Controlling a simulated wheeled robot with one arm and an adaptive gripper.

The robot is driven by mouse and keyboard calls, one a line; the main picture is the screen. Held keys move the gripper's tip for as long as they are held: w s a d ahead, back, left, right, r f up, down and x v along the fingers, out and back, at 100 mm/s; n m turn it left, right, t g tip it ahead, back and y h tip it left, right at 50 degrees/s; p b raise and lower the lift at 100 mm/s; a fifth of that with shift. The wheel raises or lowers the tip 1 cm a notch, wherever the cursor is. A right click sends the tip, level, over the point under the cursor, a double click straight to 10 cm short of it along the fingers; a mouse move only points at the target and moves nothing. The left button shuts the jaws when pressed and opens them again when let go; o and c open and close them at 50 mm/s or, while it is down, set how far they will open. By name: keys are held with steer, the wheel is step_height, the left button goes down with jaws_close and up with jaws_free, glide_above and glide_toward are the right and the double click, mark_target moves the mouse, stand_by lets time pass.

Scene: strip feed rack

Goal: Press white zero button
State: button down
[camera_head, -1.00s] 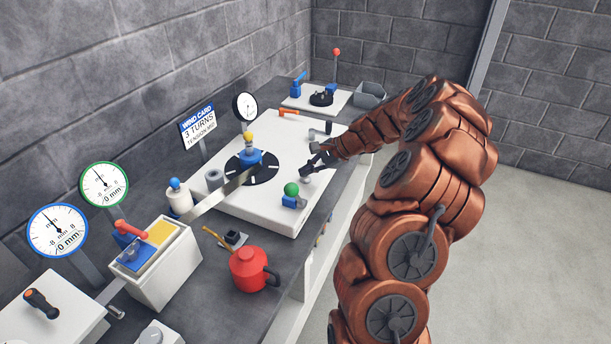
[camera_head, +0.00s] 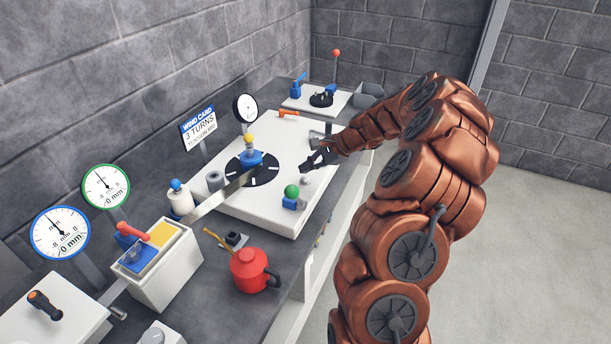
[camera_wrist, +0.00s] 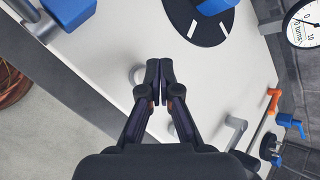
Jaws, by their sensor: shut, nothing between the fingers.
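The white zero button (camera_head: 305,180) is a small pale round knob near the right edge of the white winding plate (camera_head: 240,205). In the wrist view the button (camera_wrist: 136,75) shows just left of my fingertips, partly hidden by them. My gripper (camera_head: 311,163) is shut and empty. Its tips (camera_wrist: 159,66) point over the plate. In the head view they appear just above and behind the button, with a gap between them. I cannot tell the exact height of the tips over the plate.
A green knob on a blue base (camera_head: 291,193) stands near the button. A black dial with a blue and yellow hub (camera_head: 250,160) is to the left. A grey lever (camera_wrist: 237,130), orange handle (camera_head: 288,113) and turn gauge (camera_head: 245,107) are nearby. A red can (camera_head: 252,270) stands in front.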

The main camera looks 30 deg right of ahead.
mark_target(307, 177)
steer(key=shift+r+p, duration=1.3)
steer(key=shift+r, duration=1.2)
